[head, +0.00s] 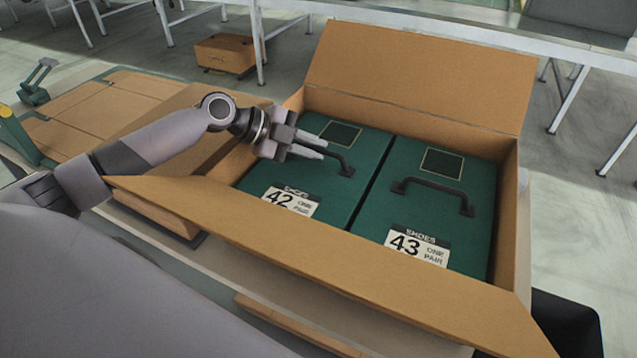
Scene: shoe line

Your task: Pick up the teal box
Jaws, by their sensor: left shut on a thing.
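Two teal shoe boxes lie side by side in an open brown carton (420,68). The left teal box (319,182) has a label reading 42, and the right teal box (437,213) has one reading 43. Each has a dark carry handle on top. My left gripper (322,148) reaches in over the carton's left wall and is shut on the handle (343,163) of the 42 box, near its left end. The gripper covers part of that handle. The box still sits level with its neighbour. My right gripper is out of view.
The carton's flaps are folded outward; the front flap (330,262) slopes toward me and the back one stands up. Closed brown cartons (75,118) lie to the left. Another brown carton (226,54) sits on the floor behind, near white-legged tables.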

